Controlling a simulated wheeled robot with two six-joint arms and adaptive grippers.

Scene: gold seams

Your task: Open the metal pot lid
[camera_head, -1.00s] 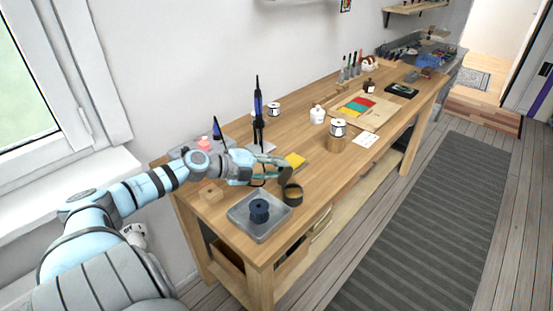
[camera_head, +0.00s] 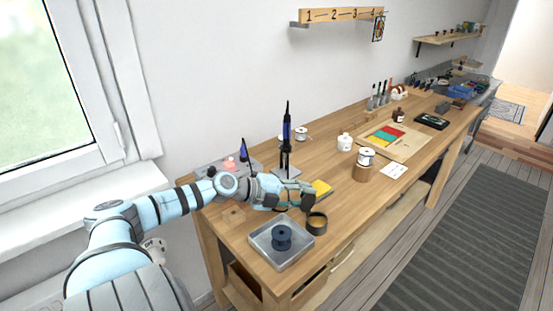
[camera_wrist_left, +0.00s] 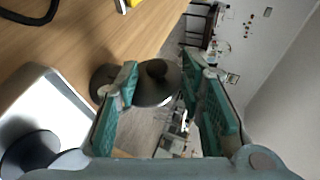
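The metal pot (camera_head: 317,224) is a small dark round pot on the near side of the bench, with a brownish-gold inside showing. Its dark lid (camera_head: 308,201) stands tilted up above the pot's far rim, by my fingers. In the left wrist view the lid (camera_wrist_left: 147,94) shows its face and round knob, with the pot (camera_wrist_left: 102,80) partly behind one finger. My left gripper (camera_head: 302,193) is open, its two green-padded fingers (camera_wrist_left: 160,82) apart on either side of the lid. Whether a finger touches the lid, I cannot tell. My right gripper is out of view.

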